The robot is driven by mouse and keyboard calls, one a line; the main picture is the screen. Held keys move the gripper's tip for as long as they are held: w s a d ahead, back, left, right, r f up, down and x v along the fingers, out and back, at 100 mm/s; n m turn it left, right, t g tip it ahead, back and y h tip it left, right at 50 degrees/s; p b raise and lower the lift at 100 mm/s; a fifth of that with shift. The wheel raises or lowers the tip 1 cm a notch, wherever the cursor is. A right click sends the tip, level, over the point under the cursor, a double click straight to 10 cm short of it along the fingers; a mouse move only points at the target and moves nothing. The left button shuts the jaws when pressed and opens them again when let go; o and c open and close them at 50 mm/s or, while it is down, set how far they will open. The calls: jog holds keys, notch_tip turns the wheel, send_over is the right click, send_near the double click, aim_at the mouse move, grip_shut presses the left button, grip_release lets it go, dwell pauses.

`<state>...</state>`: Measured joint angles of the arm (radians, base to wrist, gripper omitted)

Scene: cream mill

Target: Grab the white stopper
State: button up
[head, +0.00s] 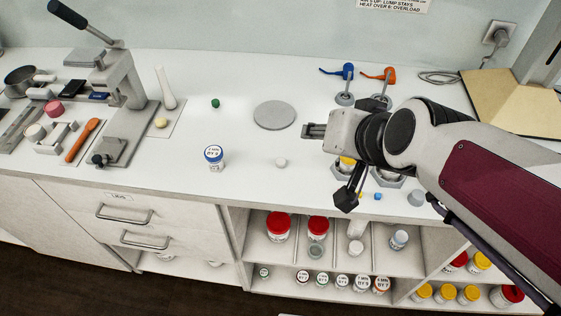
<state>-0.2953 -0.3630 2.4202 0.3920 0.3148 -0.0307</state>
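A small white stopper (281,162) lies on the white worktop near its front edge, left of my arm. My gripper (346,198) is at the right of it, over the front edge of the worktop, and apart from it. Its dark finger end points down. Its fingers are partly hidden and foreshortened, so I cannot tell whether they are open or shut. I see nothing held in it.
A white jar with a blue lid (214,157) stands left of the stopper. A grey disc (274,115) and a small green piece (215,103) lie behind. A lever press (124,95) stands at the left. Hexagonal holders and small pieces sit beneath my arm.

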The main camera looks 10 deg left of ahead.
jog(key=w+a+f+m+t, duration=0.2)
jog(key=w+a+f, duration=0.1)
jog(key=w+a, duration=0.55)
jog(key=m+t+h, duration=0.3)
jog(key=h, duration=0.2)
send_over(265, 189)
jog(key=w+a, duration=0.2)
jog(key=w, duration=0.5)
jog(key=f, duration=1.2)
jog(key=shift+a, duration=0.2)
jog(key=s+f+h, duration=0.1)
jog(key=s, duration=0.1)
jog(key=s+d+f+t+h, duration=0.1)
jog(key=f+h, duration=0.1)
jog(key=s+f+h, duration=0.1)
jog(key=s, duration=0.1)
jog(key=shift+s+d+f, duration=0.3)
jog(key=shift+d, duration=0.1)
jog(key=shift+s+d+f+n+t+h, duration=0.15)
jog(key=shift+s+t+h, duration=0.05)
jog(key=shift+s+h, duration=0.15)
jog(key=shift+s+d+f+n+t+h, duration=0.15)
jog(key=shift+s+t+h, duration=0.05)
jog(key=shift+s+h, duration=0.15)
jog(key=shift+x, duration=1.35)
jog(key=shift+w, duration=0.1)
